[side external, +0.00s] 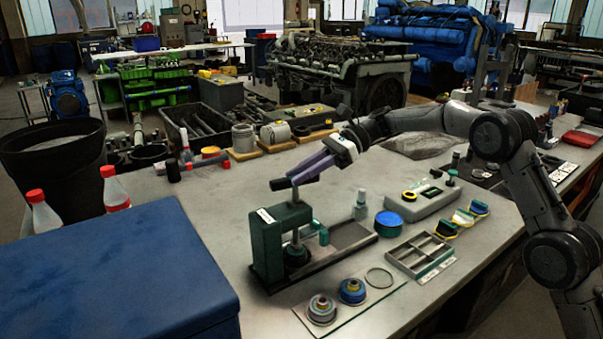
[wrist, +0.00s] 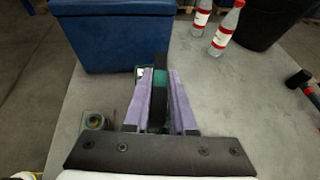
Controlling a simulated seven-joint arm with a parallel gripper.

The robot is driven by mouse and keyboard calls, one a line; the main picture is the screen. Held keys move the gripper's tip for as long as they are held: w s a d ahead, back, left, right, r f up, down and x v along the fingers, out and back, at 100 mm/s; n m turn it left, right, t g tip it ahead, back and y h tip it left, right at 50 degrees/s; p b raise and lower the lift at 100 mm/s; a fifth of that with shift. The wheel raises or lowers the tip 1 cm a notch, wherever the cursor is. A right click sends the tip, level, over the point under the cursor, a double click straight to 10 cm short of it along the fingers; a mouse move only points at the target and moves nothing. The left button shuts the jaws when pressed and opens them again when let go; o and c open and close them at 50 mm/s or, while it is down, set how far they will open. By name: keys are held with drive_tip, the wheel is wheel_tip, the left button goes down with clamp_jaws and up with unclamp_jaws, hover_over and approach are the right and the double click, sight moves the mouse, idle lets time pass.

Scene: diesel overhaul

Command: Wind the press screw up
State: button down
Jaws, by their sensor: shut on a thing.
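The small green bench press (side external: 267,245) stands on the near part of the grey bench, with a dark rail base running to the right. Its upright screw (side external: 295,237) rises through the top of the frame to a dark handle bar (side external: 280,184). My gripper (side external: 298,178), with purple fingers, reaches in from the upper right and is shut on the handle bar above the press. In the wrist view the fingers (wrist: 160,78) flank the dark bar (wrist: 160,66). The fingers and bar hide most of the press there.
A blue box (side external: 120,280) stands at the near left, with red-capped bottles (side external: 115,188) behind it.

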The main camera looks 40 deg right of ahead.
idle(0.6)
drive_tip(key=shift+c, duration=2.3)
unclamp_jaws()
drive_tip(key=shift+d, duration=0.1)
drive_tip(key=v, duration=1.3)
drive_tip(key=shift+d+r, duration=0.15)
drive_tip(key=shift+d, duration=0.2)
